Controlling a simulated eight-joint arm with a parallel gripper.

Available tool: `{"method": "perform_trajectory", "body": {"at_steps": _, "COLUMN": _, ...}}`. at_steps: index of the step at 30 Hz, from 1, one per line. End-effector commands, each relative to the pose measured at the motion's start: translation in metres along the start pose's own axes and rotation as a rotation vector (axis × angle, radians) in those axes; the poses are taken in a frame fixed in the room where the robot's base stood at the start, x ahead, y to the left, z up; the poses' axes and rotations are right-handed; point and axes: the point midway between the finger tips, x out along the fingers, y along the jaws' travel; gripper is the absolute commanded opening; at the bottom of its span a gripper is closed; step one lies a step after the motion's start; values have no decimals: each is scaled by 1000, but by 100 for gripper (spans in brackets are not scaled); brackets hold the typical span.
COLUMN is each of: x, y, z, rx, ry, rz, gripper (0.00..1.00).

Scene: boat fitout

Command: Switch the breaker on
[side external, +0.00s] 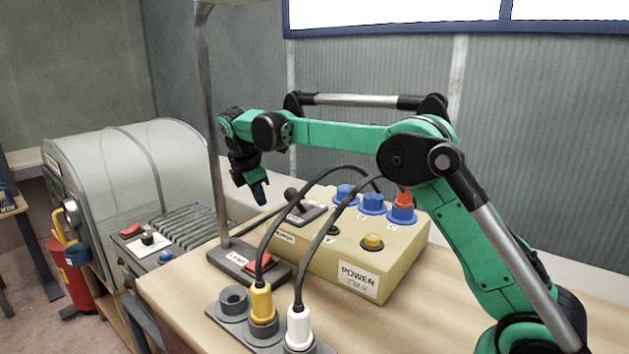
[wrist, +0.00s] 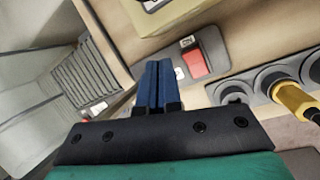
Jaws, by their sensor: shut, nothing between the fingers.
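No label reading breaker is legible. My gripper is apart from the lever, to its left.
A lamp base with a red switch (side external: 259,262) stands in front of the box; the switch also shows in the wrist view (wrist: 194,63). A socket strip (side external: 228,312) holds yellow and white plugs with arching black cables.

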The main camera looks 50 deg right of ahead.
Motion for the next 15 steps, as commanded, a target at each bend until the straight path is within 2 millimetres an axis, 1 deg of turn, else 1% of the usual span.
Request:
{"method": "perform_trajectory", "body": {"at_steps": 1, "x": 12, "y": 0, "z": 0, "rx": 2, "ry": 0, "rz": 0, "gripper": 0}}
{"method": "perform_trajectory", "body": {"at_steps": 3, "x": 27, "y": 0, "z": 0, "rx": 1, "ry": 0, "rz": 0, "gripper": 0}}
{"method": "perform_trajectory", "body": {"at_steps": 7, "x": 53, "y": 0, "z": 0, "rx": 1, "ry": 0, "rz": 1, "gripper": 0}}
{"method": "perform_trajectory", "body": {"at_steps": 10, "x": 45, "y": 0, "z": 18, "rx": 3, "ry": -1, "rz": 0, "gripper": 0}}
{"method": "perform_trajectory", "body": {"at_steps": 15, "x": 39, "y": 0, "z": 34, "rx": 2, "ry": 0, "rz": 0, "gripper": 0}}
